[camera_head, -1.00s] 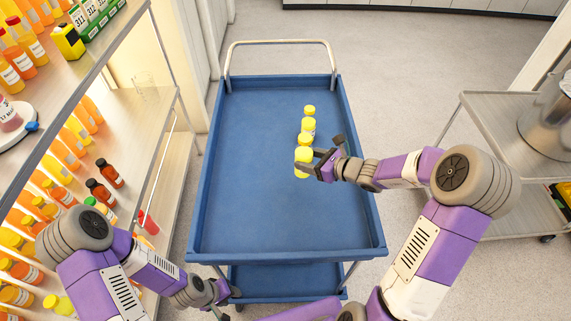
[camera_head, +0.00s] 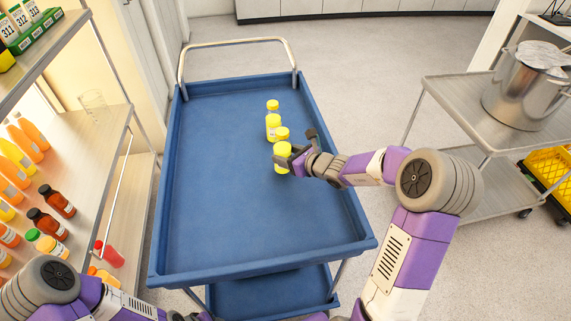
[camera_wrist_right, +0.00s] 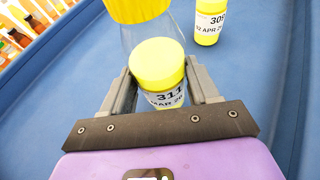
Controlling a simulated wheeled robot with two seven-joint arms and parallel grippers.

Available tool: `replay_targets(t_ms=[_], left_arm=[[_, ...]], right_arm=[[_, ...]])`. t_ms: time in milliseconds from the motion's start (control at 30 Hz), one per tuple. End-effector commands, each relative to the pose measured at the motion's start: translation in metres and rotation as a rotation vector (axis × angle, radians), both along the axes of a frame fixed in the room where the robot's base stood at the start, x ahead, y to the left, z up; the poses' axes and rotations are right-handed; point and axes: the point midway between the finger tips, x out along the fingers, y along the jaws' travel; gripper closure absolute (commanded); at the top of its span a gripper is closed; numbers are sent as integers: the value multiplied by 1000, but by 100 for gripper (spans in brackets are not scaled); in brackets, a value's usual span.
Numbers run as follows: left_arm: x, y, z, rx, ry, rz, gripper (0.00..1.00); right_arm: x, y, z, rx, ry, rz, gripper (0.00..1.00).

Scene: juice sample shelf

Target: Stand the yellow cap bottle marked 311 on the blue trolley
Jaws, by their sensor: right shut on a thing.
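The bottle marked 311 (camera_wrist_right: 165,95) has a yellow cap (camera_wrist_right: 140,8), clear upper walls and yellow juice below. My right gripper (camera_head: 287,160) is shut on its lower body, one finger on each side. The bottle is upright over the middle-right part of the blue trolley (camera_head: 225,190); I cannot tell whether its base touches the surface. A similar yellow-cap bottle (camera_head: 273,122) stands on the trolley just behind it; its partly cut label shows in the wrist view (camera_wrist_right: 209,22). My left arm comes in at the lower left, its gripper out of frame.
The trolley has a raised rim and a metal handle (camera_head: 237,43) at its far end. Its left and front areas are clear. A shelf with juice bottles (camera_head: 58,202) stands at left. A grey cart (camera_head: 450,100) with a metal pot (camera_head: 525,90) is at right.

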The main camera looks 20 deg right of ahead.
Motion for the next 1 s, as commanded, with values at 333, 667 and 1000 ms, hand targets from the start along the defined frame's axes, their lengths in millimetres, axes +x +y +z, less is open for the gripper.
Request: replay_targets(t_ms=[333, 667, 1000], left_arm=[[0, 0, -12, 0, 0, 0, 57], [0, 0, -16, 0, 0, 0, 57], [0, 0, -15, 0, 0, 0, 57]], right_arm=[[0, 0, -28, 0, -2, -1, 81], [0, 0, -32, 0, 1, 0, 31], [0, 0, -32, 0, 1, 0, 14]])
